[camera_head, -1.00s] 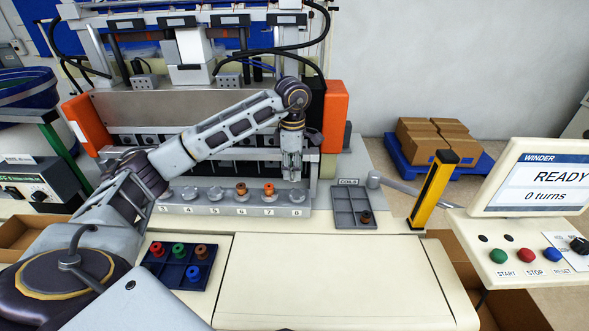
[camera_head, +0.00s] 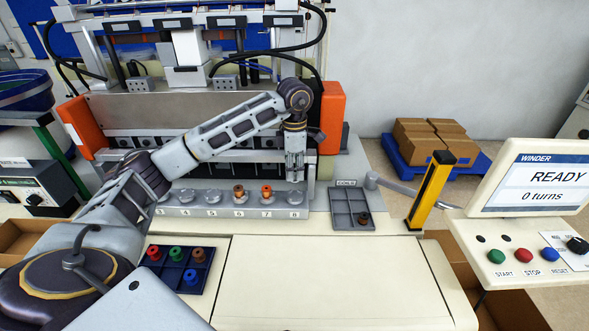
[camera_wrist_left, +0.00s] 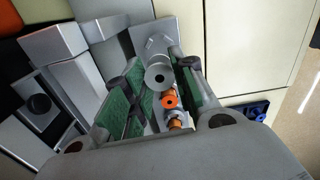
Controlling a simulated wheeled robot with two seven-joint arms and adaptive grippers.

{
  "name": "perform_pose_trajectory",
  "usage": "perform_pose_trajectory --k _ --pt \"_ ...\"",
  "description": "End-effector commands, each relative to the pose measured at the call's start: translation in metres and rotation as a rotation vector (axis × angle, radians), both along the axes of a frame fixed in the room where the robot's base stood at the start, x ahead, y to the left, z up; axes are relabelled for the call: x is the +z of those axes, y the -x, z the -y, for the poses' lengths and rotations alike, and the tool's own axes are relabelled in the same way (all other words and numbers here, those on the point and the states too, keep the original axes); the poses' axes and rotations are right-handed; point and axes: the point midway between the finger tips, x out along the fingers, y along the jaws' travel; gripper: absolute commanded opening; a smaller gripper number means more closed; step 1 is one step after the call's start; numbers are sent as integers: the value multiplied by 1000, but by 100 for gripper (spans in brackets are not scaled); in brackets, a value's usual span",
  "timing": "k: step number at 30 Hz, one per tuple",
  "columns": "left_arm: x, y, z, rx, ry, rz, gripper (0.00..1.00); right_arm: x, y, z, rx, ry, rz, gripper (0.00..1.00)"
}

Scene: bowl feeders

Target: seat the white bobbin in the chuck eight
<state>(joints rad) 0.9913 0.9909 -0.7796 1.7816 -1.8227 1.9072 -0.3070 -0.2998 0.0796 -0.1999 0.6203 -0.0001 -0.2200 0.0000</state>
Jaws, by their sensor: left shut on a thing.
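In the head view my left gripper (camera_head: 294,179) points down over the right end of the chuck row, at chuck eight (camera_head: 294,197). In the left wrist view its two green-padded fingers (camera_wrist_left: 160,92) close around a pale grey-white cylinder with a central hole, which I take as the white bobbin (camera_wrist_left: 158,76). In the head view the fingers hide the bobbin. I cannot tell whether it touches chuck eight. My right gripper is not in view.
An orange bobbin (camera_head: 266,191) sits at chuck seven and a brown one (camera_head: 239,191) at chuck six. A blue tray (camera_head: 183,274) holds several coloured bobbins. A grey tray (camera_head: 344,214) holds a dark brown one. A yellow post (camera_head: 430,192) stands at the right.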

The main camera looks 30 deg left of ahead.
Motion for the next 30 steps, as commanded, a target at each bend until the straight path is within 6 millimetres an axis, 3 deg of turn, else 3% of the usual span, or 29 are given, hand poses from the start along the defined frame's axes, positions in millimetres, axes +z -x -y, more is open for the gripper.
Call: perform_pose_trajectory --k 14,30 --pt "-9 0 0 -2 0 0 10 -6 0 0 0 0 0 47" --pt "-46 0 0 -2 0 0 10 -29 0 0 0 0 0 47"
